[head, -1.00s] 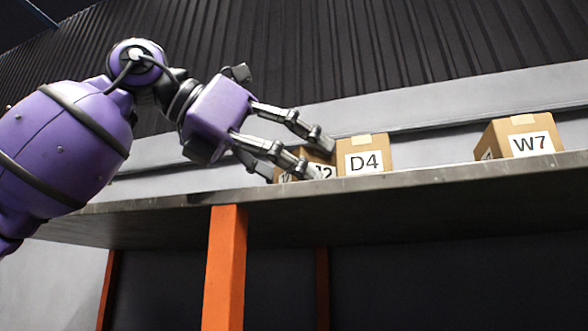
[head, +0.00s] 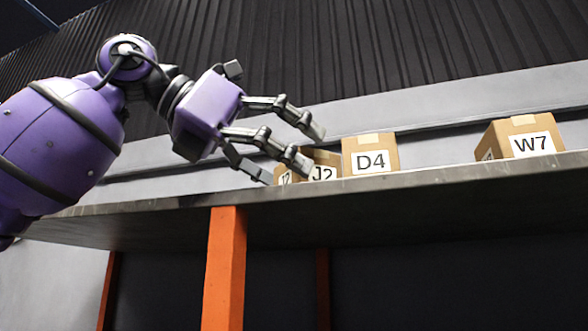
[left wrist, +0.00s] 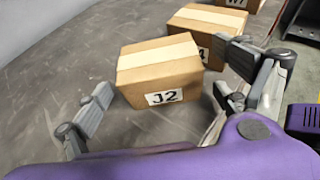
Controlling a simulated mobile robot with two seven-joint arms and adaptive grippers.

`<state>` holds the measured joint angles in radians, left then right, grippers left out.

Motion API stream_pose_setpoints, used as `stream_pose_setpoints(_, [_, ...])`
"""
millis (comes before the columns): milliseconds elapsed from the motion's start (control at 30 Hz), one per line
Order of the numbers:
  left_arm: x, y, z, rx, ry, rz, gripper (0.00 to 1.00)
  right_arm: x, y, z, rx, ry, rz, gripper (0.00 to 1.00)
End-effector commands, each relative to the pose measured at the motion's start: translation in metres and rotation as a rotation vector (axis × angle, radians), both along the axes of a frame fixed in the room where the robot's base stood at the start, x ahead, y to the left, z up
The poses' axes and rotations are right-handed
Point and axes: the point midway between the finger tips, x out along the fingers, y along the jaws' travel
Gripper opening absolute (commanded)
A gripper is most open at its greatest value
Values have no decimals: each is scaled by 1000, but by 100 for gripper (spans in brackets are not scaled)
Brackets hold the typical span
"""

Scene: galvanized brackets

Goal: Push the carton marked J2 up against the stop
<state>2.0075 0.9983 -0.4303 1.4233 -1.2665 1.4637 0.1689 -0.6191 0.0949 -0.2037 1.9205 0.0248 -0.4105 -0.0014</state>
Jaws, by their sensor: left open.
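The J2 carton (head: 323,160), brown with pale tape, stands on the shelf left of the D4 carton (head: 370,157). My left gripper (head: 300,148) is open, and its fingers hide part of J2. In the left wrist view J2 (left wrist: 160,75) sits between and beyond the spread fingers, its label facing me, with no grip on it. D4 (left wrist: 197,26) is just behind J2 there; I cannot tell if they touch. I cannot make out the stop in either view. My right gripper is not in view.
The W7 carton (head: 520,140) stands farther right on the shelf (head: 440,176), with a clear gap between it and D4. An orange post (head: 225,270) supports the shelf's front edge. A ribbed dark wall rises behind.

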Motion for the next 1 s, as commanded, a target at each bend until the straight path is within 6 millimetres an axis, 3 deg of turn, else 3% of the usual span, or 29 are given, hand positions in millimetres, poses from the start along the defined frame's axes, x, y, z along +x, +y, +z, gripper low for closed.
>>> stream_pose_setpoints(300, [-30,56,28,-3,-5,3,92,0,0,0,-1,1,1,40])
stream_pose_setpoints(500, [-42,79,39,-2,-5,1,92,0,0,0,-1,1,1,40])
stream_pose_setpoints(1000, [-46,86,42,-1,-4,0,92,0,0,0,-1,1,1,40])
